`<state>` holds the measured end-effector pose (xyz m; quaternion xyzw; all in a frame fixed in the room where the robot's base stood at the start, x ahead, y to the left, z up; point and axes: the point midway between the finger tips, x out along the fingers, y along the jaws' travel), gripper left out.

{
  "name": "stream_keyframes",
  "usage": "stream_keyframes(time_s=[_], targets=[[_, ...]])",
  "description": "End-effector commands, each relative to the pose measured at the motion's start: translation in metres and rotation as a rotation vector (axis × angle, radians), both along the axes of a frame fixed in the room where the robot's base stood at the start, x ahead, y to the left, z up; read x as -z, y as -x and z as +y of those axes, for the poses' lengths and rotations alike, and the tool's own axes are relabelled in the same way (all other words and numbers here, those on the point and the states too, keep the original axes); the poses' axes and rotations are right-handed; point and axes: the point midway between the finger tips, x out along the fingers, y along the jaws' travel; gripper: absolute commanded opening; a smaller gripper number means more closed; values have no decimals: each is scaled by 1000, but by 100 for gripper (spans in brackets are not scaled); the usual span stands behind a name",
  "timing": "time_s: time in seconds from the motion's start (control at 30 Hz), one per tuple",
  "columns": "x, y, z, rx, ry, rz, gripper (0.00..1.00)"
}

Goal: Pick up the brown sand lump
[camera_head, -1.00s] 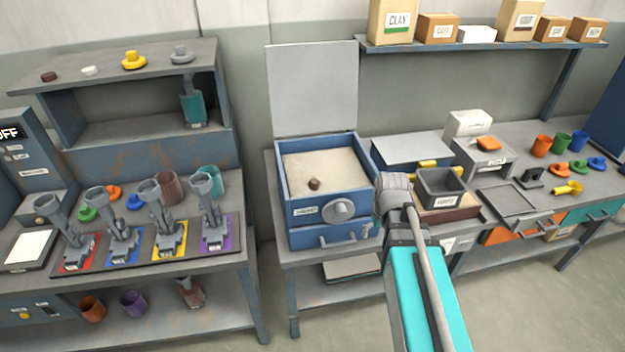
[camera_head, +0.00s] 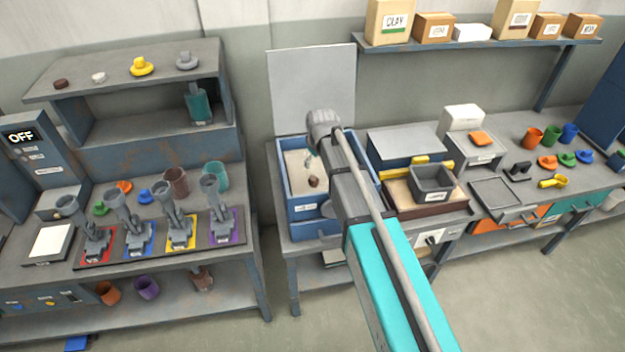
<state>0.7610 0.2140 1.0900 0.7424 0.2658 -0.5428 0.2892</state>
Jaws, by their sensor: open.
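The brown sand lump (camera_head: 314,182) is a small dark brown piece lying on the pale sand in the blue sandbox (camera_head: 304,208). The box's lid stands open behind it. My arm reaches in from the lower right and hides the right part of the box. My gripper (camera_head: 312,156) hangs over the sand, just behind and above the lump in the picture. It is small and partly hidden by my wrist. It looks open and holds nothing. I see no contact with the lump.
The raised lid (camera_head: 312,90) stands behind the sandbox. A grey bin (camera_head: 432,182) sits on a wooden tray to the right. The left bench carries several grey tools on coloured mats. Another small brown piece (camera_head: 61,84) lies on the upper left shelf.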

Motion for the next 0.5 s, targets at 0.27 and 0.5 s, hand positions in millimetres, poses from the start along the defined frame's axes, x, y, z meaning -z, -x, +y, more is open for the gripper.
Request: stream_keyframes(time_s=[0.27,0.5], targets=[[2,0,0,1,0,1,98],[15,-3,1,1,0,1,98]])
